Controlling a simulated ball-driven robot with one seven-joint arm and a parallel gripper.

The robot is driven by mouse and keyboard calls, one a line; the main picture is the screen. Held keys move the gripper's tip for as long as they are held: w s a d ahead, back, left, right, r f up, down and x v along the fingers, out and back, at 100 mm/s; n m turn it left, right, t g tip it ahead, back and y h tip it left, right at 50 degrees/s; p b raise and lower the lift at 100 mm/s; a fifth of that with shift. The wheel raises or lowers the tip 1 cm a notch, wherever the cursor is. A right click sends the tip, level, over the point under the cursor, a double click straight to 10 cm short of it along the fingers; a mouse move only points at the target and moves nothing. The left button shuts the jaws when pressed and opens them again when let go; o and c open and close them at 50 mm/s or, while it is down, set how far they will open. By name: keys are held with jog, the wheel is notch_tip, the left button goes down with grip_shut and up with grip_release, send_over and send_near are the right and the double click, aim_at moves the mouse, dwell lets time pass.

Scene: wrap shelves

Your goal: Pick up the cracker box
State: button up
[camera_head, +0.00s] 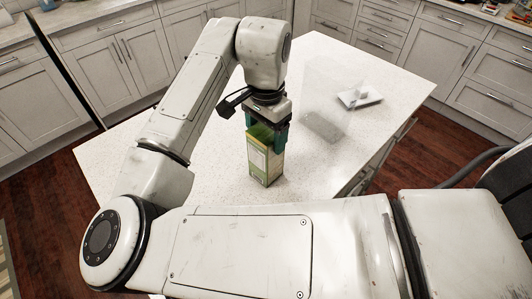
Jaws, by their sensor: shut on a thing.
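The cracker box (265,163) is a tall green and yellow-white carton with a printed side panel. It stands upright over the white island counter, left of the counter's middle. I cannot tell whether its bottom touches the counter. My gripper (267,136) comes down from above, with dark teal fingers around the top of the box, shut on it. The fingers and wrist hide part of the box's top.
The white speckled island counter (215,165) is mostly bare. A white dish-like item (360,97) and a flat grey rectangular item (324,127) lie to the right of the box. Grey cabinets (125,60) line the far walls beyond a dark wood floor (40,205).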

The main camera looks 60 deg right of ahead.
jog(key=c, duration=0.6)
jog(key=shift+r, duration=0.15)
